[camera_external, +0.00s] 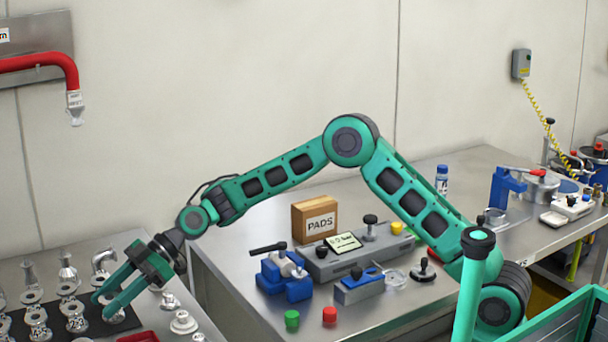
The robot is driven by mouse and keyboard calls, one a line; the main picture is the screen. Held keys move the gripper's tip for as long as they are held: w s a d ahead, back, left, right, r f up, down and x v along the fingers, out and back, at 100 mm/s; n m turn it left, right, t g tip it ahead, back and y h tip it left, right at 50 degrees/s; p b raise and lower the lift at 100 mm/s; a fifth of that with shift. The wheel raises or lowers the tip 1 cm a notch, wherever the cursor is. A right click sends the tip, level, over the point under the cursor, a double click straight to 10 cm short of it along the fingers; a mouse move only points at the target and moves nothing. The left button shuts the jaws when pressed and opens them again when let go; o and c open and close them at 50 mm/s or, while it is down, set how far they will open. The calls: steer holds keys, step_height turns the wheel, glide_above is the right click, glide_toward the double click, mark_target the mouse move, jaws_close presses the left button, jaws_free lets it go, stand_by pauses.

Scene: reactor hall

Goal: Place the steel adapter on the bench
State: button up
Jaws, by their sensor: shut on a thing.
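Several steel fittings stand in rows on a black mat on the left metal table (215,331). One steel fitting (117,318) shows at my gripper's fingers, partly hidden by them; I take it for the steel adapter, though its shape and label cannot be read. My gripper (103,307) reaches down and left over the mat, its green fingers closed on this fitting. I cannot tell whether the fitting still touches the mat. The steel bench (228,268) stands in the middle, to the right of my gripper.
A PADS box (315,222), a grey fixture block, blue clamps (285,277), a green cap (292,318) and a red cap (329,315) stand on the bench. Its left end is bare. A gap separates the two tables.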

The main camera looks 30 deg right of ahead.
stand_by(0.3)
steer(key=o, duration=1.2)
steer(key=shift+f, duration=0.1)
steer(key=shift+d+r, duration=0.15)
steer(key=shift+r, duration=0.1)
steer(key=v, duration=1.1)
steer(key=shift+d+r, duration=0.1)
steer(key=shift+d, duration=0.25)
